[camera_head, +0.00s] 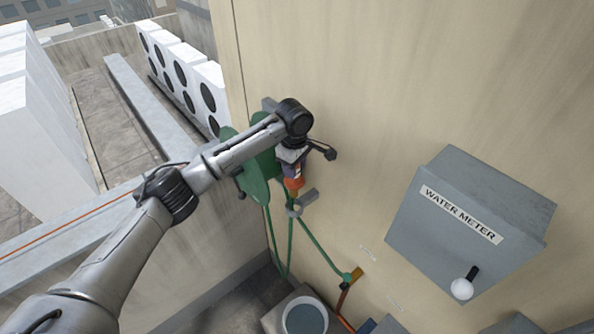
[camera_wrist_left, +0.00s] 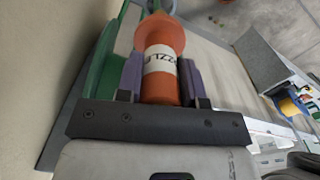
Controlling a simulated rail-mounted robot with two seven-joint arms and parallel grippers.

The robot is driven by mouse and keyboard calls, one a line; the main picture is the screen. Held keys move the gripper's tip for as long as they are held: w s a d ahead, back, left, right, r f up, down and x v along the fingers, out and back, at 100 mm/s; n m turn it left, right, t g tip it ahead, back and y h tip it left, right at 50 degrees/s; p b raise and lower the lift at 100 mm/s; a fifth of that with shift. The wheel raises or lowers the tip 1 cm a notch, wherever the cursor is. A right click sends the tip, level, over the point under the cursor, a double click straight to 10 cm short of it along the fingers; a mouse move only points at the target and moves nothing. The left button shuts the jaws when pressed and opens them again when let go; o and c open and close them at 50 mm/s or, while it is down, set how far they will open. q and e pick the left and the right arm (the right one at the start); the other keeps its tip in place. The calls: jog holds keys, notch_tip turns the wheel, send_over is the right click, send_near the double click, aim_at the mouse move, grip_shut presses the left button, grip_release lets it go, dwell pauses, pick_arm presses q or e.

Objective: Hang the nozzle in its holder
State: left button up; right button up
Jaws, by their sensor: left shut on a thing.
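The orange nozzle (camera_head: 293,184) is in my left gripper (camera_head: 296,172), close to the beige wall. In the left wrist view, the nozzle (camera_wrist_left: 160,70), with a white label, lies between the two purple fingers (camera_wrist_left: 158,82). A grey ring-shaped holder (camera_head: 295,210) on a bracket (camera_head: 309,197) sticks out from the wall just below the nozzle. The nozzle's lower end overlaps the ring's upper edge in the head view. I cannot tell whether it is inside the ring. My right gripper is not in view.
A green hose reel (camera_head: 254,178) is beside my left forearm, and green hose (camera_head: 318,246) hangs below. The wall between holder and box is mostly bare.

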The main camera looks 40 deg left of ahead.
pick_arm(q)
jog(key=shift+f, duration=2.1)
